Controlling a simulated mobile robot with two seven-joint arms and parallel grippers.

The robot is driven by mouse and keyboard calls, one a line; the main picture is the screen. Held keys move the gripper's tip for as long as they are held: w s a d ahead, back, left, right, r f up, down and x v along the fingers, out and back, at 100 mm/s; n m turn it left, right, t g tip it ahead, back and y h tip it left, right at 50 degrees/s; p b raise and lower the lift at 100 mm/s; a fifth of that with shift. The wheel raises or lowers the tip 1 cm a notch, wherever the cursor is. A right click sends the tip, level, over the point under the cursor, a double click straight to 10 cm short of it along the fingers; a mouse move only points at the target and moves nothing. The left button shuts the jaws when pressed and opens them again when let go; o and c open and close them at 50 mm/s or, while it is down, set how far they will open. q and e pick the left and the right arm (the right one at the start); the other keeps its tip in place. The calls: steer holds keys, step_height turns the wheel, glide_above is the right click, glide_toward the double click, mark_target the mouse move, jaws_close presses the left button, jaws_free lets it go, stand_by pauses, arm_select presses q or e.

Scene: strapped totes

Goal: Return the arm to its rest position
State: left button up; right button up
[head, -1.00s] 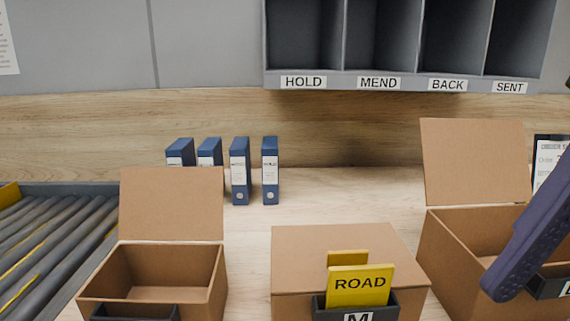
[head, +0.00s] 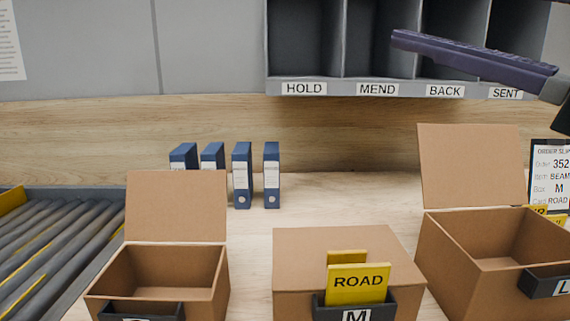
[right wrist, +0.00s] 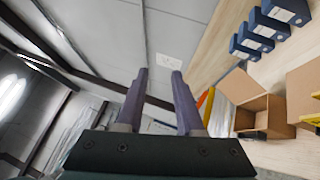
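My right gripper (head: 402,42) is raised at the upper right of the head view, in front of the grey pigeonholes, its finger pointing left. In the right wrist view the two purple fingers (right wrist: 158,76) stand apart with nothing between them. My left gripper is not in view. The closed middle box (head: 340,245) carries a black holder marked M. A yellow ROAD card (head: 358,284) stands in that holder, with another yellow piece behind it.
An open box (head: 485,248) marked L stands right, a smaller open box (head: 165,270) left. Blue binders (head: 242,175) stand behind. An order slip (head: 549,178) is at far right, rollers (head: 55,240) at far left. Labelled pigeonholes (head: 365,88) hang above the counter.

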steer(key=s+d+f+m+g+h, duration=0.3)
steer(key=d+f+m+g+h, duration=0.1)
steer(key=d+f+m+h, duration=1.3)
steer(key=s+d+f+m+g+h, duration=0.2)
steer(key=s+d+f+g, duration=0.4)
steer(key=s+d+f, duration=0.4)
steer(key=s+a+f+m+g+y, duration=0.2)
steer(key=s+a+f+m, duration=0.15)
steer(key=a, duration=0.45)
steer(key=s+a+r+m+y+p, duration=0.1)
steer(key=s+a+m+y+p, duration=0.2)
steer(key=a, duration=0.8)
step_height(320, 180, up, 46)
steer(key=w+p, duration=0.1)
steer(key=p, duration=4.3)
steer(key=shift+d+y+p, duration=0.25)
steer(key=shift+y+p, duration=0.15)
steer(key=shift+w, duration=0.1)
